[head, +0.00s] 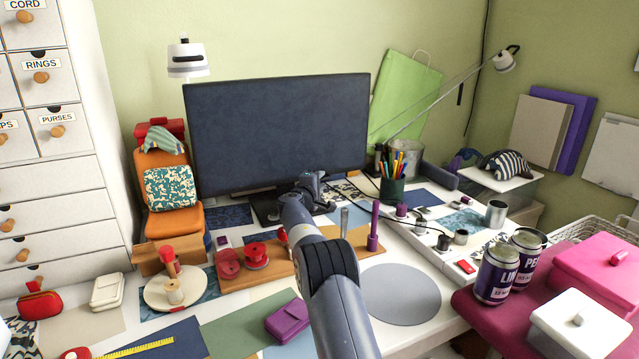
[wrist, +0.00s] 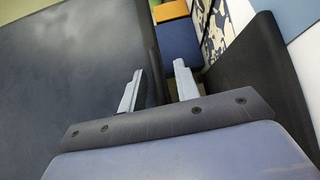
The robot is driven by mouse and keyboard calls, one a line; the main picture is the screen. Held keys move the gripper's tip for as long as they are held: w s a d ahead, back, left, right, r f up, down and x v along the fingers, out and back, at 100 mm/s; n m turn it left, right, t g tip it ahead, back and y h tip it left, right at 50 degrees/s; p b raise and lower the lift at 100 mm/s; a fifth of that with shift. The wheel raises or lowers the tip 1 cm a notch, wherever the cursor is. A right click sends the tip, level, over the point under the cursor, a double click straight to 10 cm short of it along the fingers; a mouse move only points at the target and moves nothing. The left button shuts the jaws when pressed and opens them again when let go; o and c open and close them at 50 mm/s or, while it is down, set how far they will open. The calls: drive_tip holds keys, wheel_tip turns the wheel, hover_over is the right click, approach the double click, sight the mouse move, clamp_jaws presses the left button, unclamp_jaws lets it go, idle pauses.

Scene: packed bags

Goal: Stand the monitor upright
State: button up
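The dark monitor (head: 278,130) stands on its foot (head: 265,213) at the back of the desk, screen towards me. Its screen is raised; I cannot tell how far it leans. My gripper (head: 290,192) is low in front of the screen, by its lower edge and above the foot. In the wrist view my gripper (wrist: 158,88) has its two fingers apart. The monitor's screen (wrist: 65,80) fills the left side, its edge running close to the left finger. A dark slab (wrist: 258,85), probably the foot, is at the right. Contact is unclear.
A pen cup (head: 393,188) stands right of the monitor, and orange cushions (head: 175,222) stand left. A wooden board (head: 255,270) with red spools, a grey disc (head: 401,293) and a purple case (head: 288,321) lie in front. A lamp arm (head: 440,95) reaches over the right side.

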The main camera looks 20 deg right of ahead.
drive_tip(key=b+v, duration=0.2)
drive_tip(key=v, duration=0.5)
drive_tip(key=shift+s+a, duration=0.15)
drive_tip(key=shift+a, duration=0.05)
idle(0.6)
drive_tip(key=shift+p+x, duration=1)
drive_tip(key=shift+x, duration=2.75)
drive_tip(key=shift+s, duration=0.1)
